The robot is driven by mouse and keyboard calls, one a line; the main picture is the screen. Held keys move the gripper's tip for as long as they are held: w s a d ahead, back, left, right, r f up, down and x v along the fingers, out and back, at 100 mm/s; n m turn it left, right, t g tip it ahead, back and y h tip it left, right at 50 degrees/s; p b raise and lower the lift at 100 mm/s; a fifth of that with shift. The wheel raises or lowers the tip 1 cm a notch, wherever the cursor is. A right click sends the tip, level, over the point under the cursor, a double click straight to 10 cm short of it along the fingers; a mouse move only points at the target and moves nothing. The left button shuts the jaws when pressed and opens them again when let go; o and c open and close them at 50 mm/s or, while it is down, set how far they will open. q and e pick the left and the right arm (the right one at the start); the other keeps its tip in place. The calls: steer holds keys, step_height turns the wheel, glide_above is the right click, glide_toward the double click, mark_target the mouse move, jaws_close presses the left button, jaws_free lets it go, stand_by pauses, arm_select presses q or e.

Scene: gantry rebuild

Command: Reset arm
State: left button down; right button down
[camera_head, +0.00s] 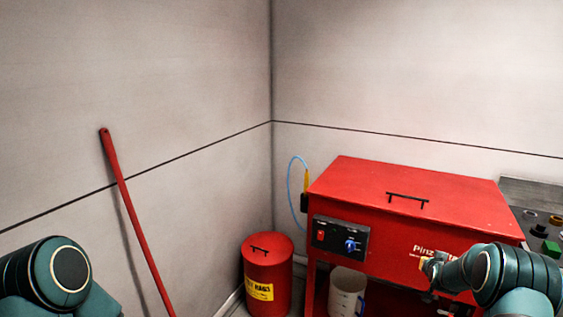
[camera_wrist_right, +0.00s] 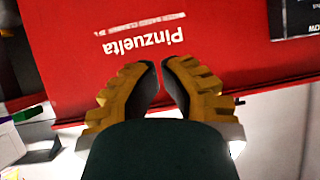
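My right gripper (camera_wrist_right: 159,66) shows in the right wrist view with yellow, stepped fingers and dark inner pads. The fingertips come close together with only a thin gap, and nothing is held between them. It is in front of the red machine's front panel, with the "Pinzuelta" lettering (camera_wrist_right: 143,40) just beyond the tips. In the head view my right arm comes in at the lower right, and the yellow of its gripper (camera_head: 430,268) shows before the machine. My left arm shows only as a dark green joint at the lower left; its gripper is out of view.
The red machine (camera_head: 400,190) has a lid handle and a control panel. A red bin (camera_head: 267,272) stands left of it, and a white bucket (camera_head: 346,290) is below it. A red pole (camera_head: 135,210) leans on the left wall. A grey worktop (camera_head: 535,205) is at right.

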steer(key=s+a+f+n+g+y, duration=0.15)
steer(key=s+a+f, duration=0.25)
steer(key=a, duration=0.4)
steer(key=s+a+f+g+y, duration=0.1)
steer(key=s+a+f+y, duration=0.1)
steer(key=s+a+f, duration=0.45)
steer(key=s+a+f+g+y, duration=0.1)
steer(key=s+a+f+y, duration=0.1)
steer(key=a, duration=0.8)
steer(key=s+a+n+g+y, duration=0.1)
steer(key=s+a+g+y, duration=0.1)
steer(key=s+a, duration=0.7)
steer(key=s+a+f+n+g+y, duration=0.1)
steer(key=s+a+g, duration=0.3)
steer(key=s+a, duration=0.6)
steer(key=s+n, duration=0.1)
steer(key=s, duration=0.4)
steer(key=shift+f+y, duration=0.15)
steer(key=shift+y, duration=0.2)
